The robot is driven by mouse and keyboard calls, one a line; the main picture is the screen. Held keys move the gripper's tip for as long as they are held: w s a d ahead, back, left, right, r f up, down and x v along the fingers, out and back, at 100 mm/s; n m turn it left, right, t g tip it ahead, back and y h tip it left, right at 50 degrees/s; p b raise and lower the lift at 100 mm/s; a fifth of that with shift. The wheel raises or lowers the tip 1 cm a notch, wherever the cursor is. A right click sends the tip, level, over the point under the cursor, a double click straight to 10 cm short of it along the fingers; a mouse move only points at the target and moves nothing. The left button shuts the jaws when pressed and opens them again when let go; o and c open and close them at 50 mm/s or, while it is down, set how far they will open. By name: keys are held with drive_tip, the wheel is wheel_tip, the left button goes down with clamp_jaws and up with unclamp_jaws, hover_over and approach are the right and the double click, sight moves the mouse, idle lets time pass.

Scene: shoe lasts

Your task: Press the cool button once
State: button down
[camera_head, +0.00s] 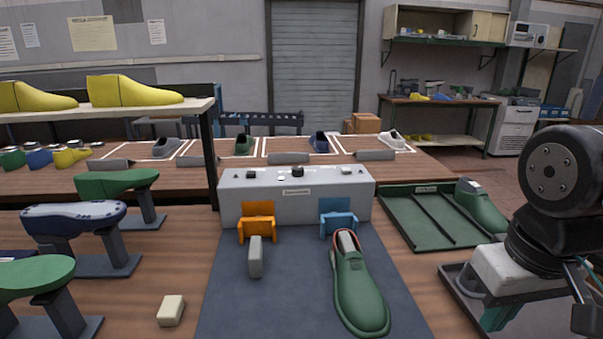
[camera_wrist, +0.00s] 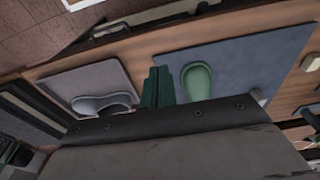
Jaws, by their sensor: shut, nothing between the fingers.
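A grey control box (camera_head: 290,198) stands at the back of the dark mat. Its top carries a dark knob (camera_head: 297,171) and small buttons, including a pale one at the right (camera_head: 346,171). The lettering is too small to read, so I cannot tell which button is the cool one. An orange bracket (camera_head: 257,222) and a blue bracket (camera_head: 338,218) are on the front of the box. My gripper (camera_wrist: 158,87) has its green fingers together and empty in the wrist view. In the head view my arm is at the right, away from the box.
A green shoe (camera_head: 358,290) and a grey block (camera_head: 255,257) are on the mat before the box. A green tray (camera_head: 425,228) lies right of the box. Green and blue-white lasts on stands (camera_head: 75,222) fill the left. A cream block (camera_head: 171,310) lies front left.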

drive_tip(key=shift+a, duration=0.35)
drive_tip(key=w+a+r+m+t, duration=0.1)
drive_tip(key=w+r+m+t, duration=0.15)
drive_tip(key=w, duration=1.15)
drive_tip(key=w+a+r+m+t, duration=0.1)
drive_tip(key=w+r, duration=0.3)
drive_tip(key=w, duration=1.1)
drive_tip(key=w+a+r+m+t, duration=0.1)
drive_tip(key=w+r+m+t, duration=0.15)
drive_tip(key=w, duration=1.15)
drive_tip(key=m+t+y, duration=0.1)
drive_tip(key=m+t, duration=0.1)
hover_over(347, 170)
wheel_tip(347, 170, down, 3)
drive_tip(key=shift+r, duration=0.1)
drive_tip(key=shift+f, duration=4.45)
